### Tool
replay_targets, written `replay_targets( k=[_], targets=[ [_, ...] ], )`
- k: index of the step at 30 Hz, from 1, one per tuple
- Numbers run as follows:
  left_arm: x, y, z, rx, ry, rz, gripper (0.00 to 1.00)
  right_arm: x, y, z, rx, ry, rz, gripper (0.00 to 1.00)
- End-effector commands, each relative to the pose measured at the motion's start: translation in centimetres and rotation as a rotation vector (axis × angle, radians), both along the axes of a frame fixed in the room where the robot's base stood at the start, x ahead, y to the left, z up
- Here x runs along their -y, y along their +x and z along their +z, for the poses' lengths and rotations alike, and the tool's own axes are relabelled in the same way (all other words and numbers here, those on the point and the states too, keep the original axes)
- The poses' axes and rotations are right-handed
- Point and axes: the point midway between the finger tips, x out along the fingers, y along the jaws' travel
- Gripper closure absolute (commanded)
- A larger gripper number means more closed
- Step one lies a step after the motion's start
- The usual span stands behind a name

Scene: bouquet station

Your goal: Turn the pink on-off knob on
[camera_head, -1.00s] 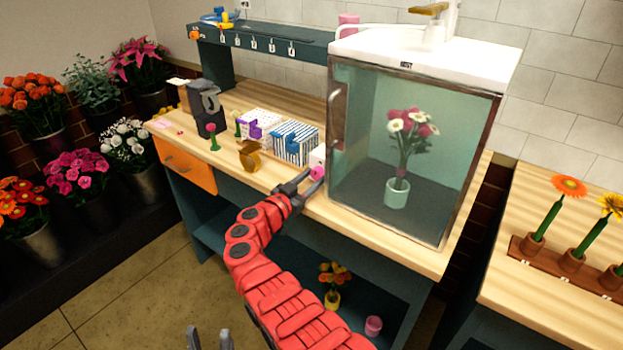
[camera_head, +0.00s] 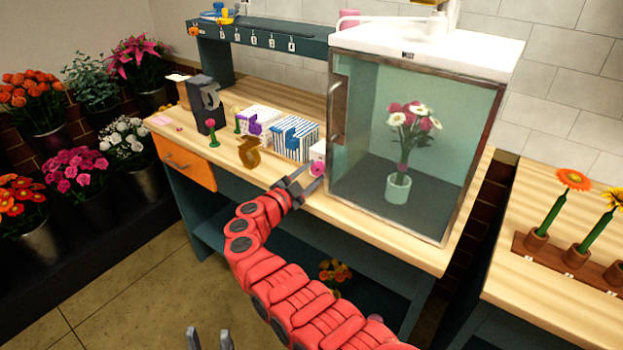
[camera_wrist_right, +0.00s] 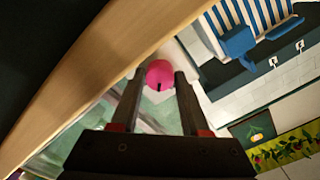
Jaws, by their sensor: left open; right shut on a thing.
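The pink knob (camera_head: 317,169) sits on the front of a small white box (camera_head: 318,152) at the table edge, left of the glass cabinet. It also shows in the right wrist view (camera_wrist_right: 159,74), round, with a short dark mark on its face. My right gripper (camera_head: 306,180) reaches it from the front, and its fingers (camera_wrist_right: 158,82) are shut on the knob, one on each side. My left gripper (camera_head: 210,340) is open and empty at the bottom edge of the head view, over the floor, far from the knob.
The glass cabinet (camera_head: 415,150) with a vase of flowers stands just right of the knob. An orange drawer (camera_head: 185,161) is at the table's left end. Open floor lies in front.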

Motion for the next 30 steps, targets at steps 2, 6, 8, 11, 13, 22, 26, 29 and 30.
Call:
replay_targets(
  k=[2,6,8,11,13,22,26,29,30],
  targets=[
    [0.0,0.0,-1.1,0.0,0.0,0.0,0.5,0.2,0.1,-0.3,0.047,0.059,-0.003,1.0],
    [0.0,0.0,-2.5,0.0,0.0,0.0,0.5,0.2,0.1,-0.5,0.122,0.165,-0.002,1.0],
    [0.0,0.0,-3.1,0.0,0.0,0.0,0.5,0.2,0.1,-0.4,0.157,0.212,-0.002,1.0],
    [0.0,0.0,-4.1,0.0,0.0,0.0,0.5,0.2,0.1,-0.4,0.213,0.288,-0.002,1.0],
    [0.0,0.0,-4.8,0.0,0.0,0.0,0.5,0.2,0.1,-0.4,0.25,0.338,-0.002,1.0],
    [0.0,0.0,-7.2,0.0,0.0,0.0,0.5,0.1,0.1,-0.1,0.387,0.529,0.0,1.0],
    [0.0,0.0,-7.9,0.0,0.0,0.0,0.5,0.1,0.1,0.0,0.428,0.585,0.0,1.0],
    [0.0,0.0,-8.3,0.0,0.0,0.0,0.5,0.1,0.1,0.0,0.451,0.616,0.0,1.0],
    [0.0,0.0,-8.4,0.0,0.0,0.0,0.5,0.1,0.1,0.1,0.46,0.628,0.0,1.0]
  ],
)
